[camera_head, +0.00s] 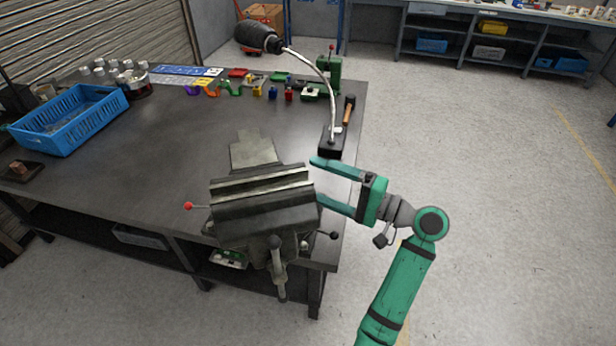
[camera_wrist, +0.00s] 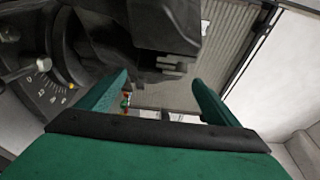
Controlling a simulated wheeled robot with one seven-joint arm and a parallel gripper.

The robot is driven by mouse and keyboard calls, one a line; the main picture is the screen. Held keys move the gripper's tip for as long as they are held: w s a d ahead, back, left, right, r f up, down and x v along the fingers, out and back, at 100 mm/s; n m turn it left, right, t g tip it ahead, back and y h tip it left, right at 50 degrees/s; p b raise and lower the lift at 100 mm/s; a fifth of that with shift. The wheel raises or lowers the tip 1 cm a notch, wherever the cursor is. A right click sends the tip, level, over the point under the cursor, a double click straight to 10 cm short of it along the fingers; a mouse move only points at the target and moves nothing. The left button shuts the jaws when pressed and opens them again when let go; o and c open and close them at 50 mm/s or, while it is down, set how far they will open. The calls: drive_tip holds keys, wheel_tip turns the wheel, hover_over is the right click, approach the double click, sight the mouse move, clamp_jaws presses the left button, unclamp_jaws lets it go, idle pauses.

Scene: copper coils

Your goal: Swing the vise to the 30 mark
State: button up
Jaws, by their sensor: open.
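The dark vise (camera_head: 262,208) sits at the near right corner of the workbench, with pale jaw edges and a lever with a red knob (camera_head: 188,206) at its left. A black knob (camera_head: 333,236) sticks out at its right. My gripper (camera_head: 319,181) is open beside the right end of the jaws. In the wrist view my gripper (camera_wrist: 160,80) has nothing clearly between its fingers. The vise body (camera_wrist: 165,28) fills the upper left there. A curved scale (camera_wrist: 42,92) with white marks and an orange dot (camera_wrist: 71,86) shows at the left; its numbers are too small to read surely.
A black lamp base (camera_head: 331,142) with a bent arm stands just behind my gripper, near a hammer (camera_head: 348,111). A blue crate (camera_head: 70,119) is at the bench's left. Small coloured parts line the back. The floor right of the bench is clear.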

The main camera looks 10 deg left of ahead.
drive_tip(key=v, duration=0.5)
drive_tip(key=shift+s+d, duration=0.1)
drive_tip(key=shift+d, duration=0.25)
